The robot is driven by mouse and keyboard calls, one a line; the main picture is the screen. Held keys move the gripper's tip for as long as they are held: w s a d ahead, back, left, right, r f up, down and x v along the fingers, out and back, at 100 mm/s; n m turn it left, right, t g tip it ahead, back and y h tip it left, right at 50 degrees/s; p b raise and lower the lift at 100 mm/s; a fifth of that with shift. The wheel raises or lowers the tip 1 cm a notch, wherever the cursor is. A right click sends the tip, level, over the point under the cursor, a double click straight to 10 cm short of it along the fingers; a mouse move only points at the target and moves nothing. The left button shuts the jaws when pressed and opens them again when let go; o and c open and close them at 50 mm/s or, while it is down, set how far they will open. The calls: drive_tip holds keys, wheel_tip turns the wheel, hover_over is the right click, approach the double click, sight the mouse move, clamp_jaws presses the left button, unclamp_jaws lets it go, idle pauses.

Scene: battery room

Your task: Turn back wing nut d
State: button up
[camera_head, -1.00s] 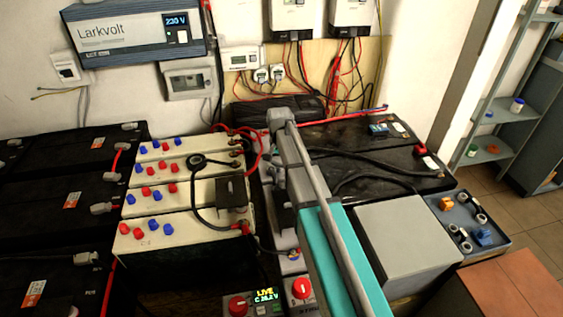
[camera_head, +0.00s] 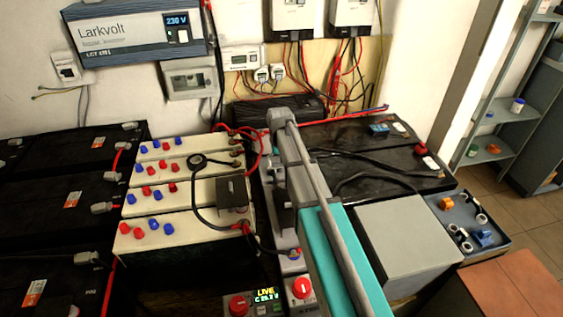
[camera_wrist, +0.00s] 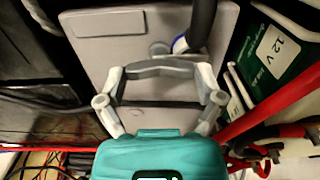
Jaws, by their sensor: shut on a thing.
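My gripper (camera_wrist: 160,69) is in the wrist view, its two fingers drawn in towards each other over a grey surface (camera_wrist: 103,50). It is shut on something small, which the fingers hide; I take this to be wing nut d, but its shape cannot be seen. Just beyond the fingers, a post with a blue ring (camera_wrist: 181,45) has a thick black cable rising from it. In the head view my arm covers most of the gripper. A blue-ringed terminal (camera_head: 294,254) shows just below it, with a dark cable running to it. No letter d is readable.
Cream batteries (camera_head: 180,232) with red and blue caps stand left of the arm. A black battery (camera_head: 350,140), a grey box (camera_head: 405,240) and a blue parts tray (camera_head: 483,248) are to its right. Knobs and a lit display (camera_head: 267,296) are below. A red bar (camera_wrist: 265,108) crosses the wrist view's right side.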

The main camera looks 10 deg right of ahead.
drive_tip(key=shift+s, duration=0.2)
drive_tip(key=o, duration=0.9)
drive_tip(key=shift+w, duration=0.1)
drive_tip(key=shift+c, duration=0.2)
drive_tip(key=shift+r, duration=0.15)
